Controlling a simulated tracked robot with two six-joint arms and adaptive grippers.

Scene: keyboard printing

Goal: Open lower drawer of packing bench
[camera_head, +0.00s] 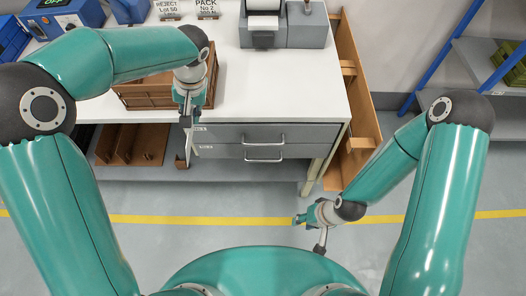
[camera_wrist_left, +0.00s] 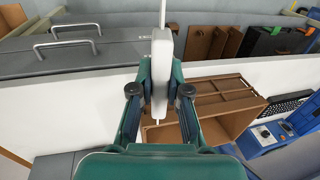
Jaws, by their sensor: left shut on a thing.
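The packing bench has two grey drawers, one above the other. The upper drawer (camera_head: 228,133) and the lower drawer (camera_head: 225,152) both look closed. The lower drawer's bar handle (camera_head: 264,160) is free, and two bar handles (camera_wrist_left: 67,47) show in the left wrist view. My left gripper (camera_head: 187,108) is left of the drawers, above the bench's front edge. It is shut on a slim pale tool (camera_wrist_left: 161,62) with a thin rod, which hangs down in the head view. My right gripper (camera_head: 303,219) is low in front of the bench's right end, apart from the handles; its jaw opening is unclear.
A brown crate (camera_head: 150,102) stands on the white bench top (camera_head: 240,85), behind my left gripper. A printer (camera_head: 263,25) and blue devices (camera_head: 65,12) stand further back. A brown bin (camera_head: 352,110) runs along the bench's right side. The floor before the drawers is clear.

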